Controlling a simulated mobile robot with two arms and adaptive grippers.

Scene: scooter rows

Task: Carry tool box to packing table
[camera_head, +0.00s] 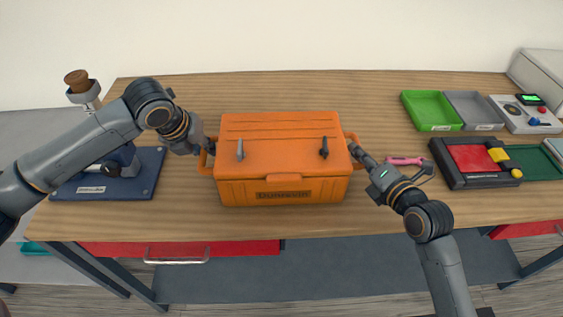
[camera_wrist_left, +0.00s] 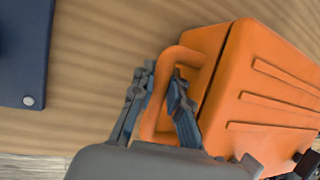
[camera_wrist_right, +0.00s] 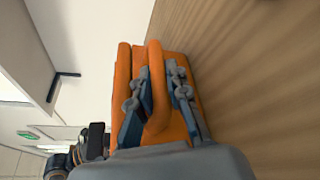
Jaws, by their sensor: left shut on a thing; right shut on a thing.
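The orange tool box (camera_head: 282,150) is on or just over the wooden table (camera_head: 300,88), its lid closed and two grey latches on top. I cannot tell whether its base touches the table. My left gripper (camera_head: 204,148) is shut on the box's left side handle; that handle (camera_wrist_left: 160,105) shows between the fingers in the left wrist view. My right gripper (camera_head: 358,150) is shut on the right side handle; that handle (camera_wrist_right: 157,90) shows between the fingers in the right wrist view. The box looks level.
A blue base plate (camera_head: 120,182) with a device lies left of the box. To the right are a pink tool (camera_head: 405,160), a black and red case (camera_head: 468,160), a green tray (camera_head: 430,108) and a grey tray (camera_head: 472,106). Table space behind the box is clear.

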